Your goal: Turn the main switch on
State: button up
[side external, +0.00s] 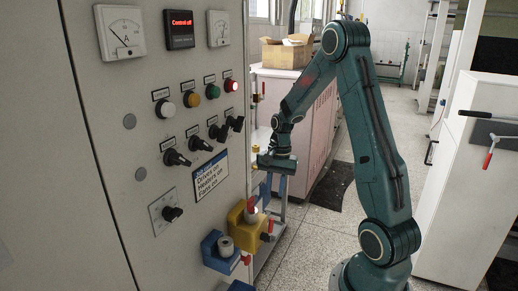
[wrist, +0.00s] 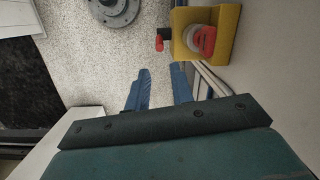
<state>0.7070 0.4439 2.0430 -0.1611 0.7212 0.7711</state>
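A yellow box with a red handle (side external: 251,204) sticks out low on the grey cabinet's right edge; it looks like the main switch. In the wrist view the red handle (wrist: 204,39) sits on a pale round part of the yellow box (wrist: 228,20). My gripper (wrist: 160,86) is open, its two blue fingers apart with nothing between them. In the side view my gripper (side external: 268,183) hangs above the yellow box, apart from it. The display (side external: 180,28) on the cabinet reads "Control off".
The cabinet front (side external: 110,90) carries meters, lamps and several black knobs, one on a square plate (side external: 165,212). The red lamp (side external: 231,86) looks lit. A blue box (side external: 219,252) protrudes below left of the yellow one. A pink cabinet (side external: 300,125) stands behind my arm.

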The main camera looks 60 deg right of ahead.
jog(key=shift+d+r, duration=0.1)
jog(key=shift+r, duration=0.75)
grip_shut()
jog(key=s+d+f+m+y, duration=0.1)
jog(key=d+f+m+y, duration=0.3)
jog(key=d, duration=0.5)
jog(key=shift+s+d+f+m, duration=0.3)
jog(key=shift+s+d+f, duration=0.1)
jog(key=shift+f, duration=0.15)
